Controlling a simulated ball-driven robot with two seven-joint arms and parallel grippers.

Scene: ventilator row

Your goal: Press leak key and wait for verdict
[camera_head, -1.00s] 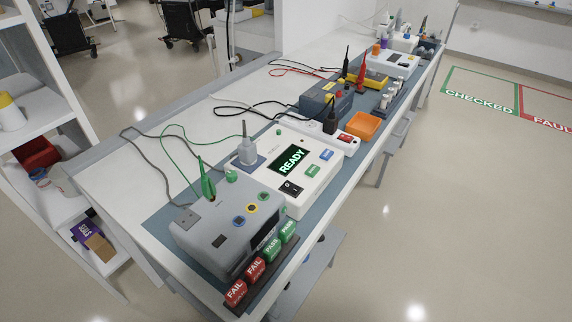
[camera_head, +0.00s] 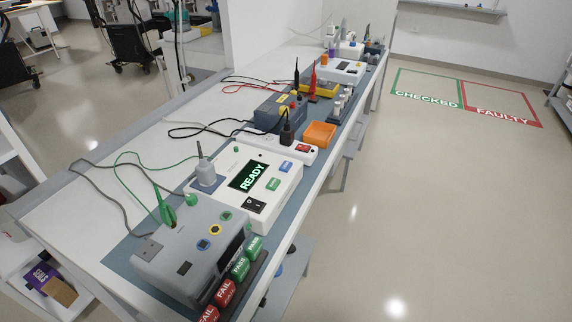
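A white tester box (camera_head: 262,208) stands on the bench with a dark screen (camera_head: 249,177) that reads READY in green. Its top carries a blue key (camera_head: 286,166), a green key (camera_head: 272,184) and a black rocker switch (camera_head: 255,206). The lettering on the two coloured keys is too small to read, so I cannot tell which one is the leak key. A grey plug (camera_head: 204,172) stands upright in its left side. Neither of my grippers shows in this view.
A grey box (camera_head: 190,248) with a green clip stands nearer on the bench. Red FAIL and green PASS tags (camera_head: 240,268) line its right side. Open floor lies right of the bench.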

